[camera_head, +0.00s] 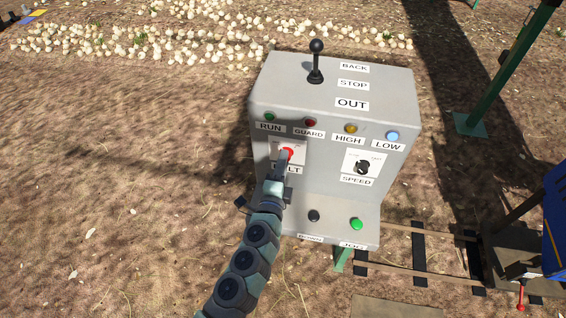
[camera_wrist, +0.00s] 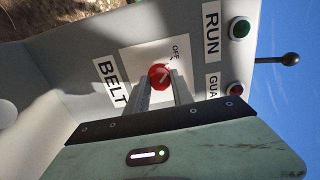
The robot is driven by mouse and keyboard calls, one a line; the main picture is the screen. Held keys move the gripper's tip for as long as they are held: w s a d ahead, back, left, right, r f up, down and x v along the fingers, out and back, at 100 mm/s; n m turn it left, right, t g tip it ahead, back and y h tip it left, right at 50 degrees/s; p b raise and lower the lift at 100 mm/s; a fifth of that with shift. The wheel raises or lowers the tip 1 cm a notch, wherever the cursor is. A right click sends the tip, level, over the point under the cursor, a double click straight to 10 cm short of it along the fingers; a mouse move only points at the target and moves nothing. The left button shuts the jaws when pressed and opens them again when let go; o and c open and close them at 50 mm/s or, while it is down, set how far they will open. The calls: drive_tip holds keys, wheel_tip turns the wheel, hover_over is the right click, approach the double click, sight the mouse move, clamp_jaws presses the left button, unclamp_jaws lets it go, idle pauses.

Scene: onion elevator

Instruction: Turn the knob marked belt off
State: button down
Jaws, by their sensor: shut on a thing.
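The belt knob (camera_head: 287,153) is a red round knob on a white plate on the sloped face of a grey control box (camera_head: 330,200). The word BELT stands below it, partly hidden by my arm. In the wrist view the red knob (camera_wrist: 160,76) shows a pale pointer line, with OFF printed on the plate beside it. My gripper (camera_head: 285,160) reaches the knob from below. Its two fingers, seen in the wrist view (camera_wrist: 162,86), are shut on the knob's sides. The exact pointer setting is hard to tell.
A black speed knob (camera_head: 362,167) sits right of the belt plate. RUN, GUARD, HIGH and LOW lamps run above. A black lever (camera_head: 316,62) stands on top. A black button (camera_head: 314,215) and a green button (camera_head: 356,224) are lower down. Rails (camera_head: 420,255) lie at the right.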

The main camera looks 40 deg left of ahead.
drive_tip(key=c, duration=1.1)
unclamp_jaws()
drive_tip(key=v, duration=1.1)
drive_tip(key=shift+a, duration=0.1)
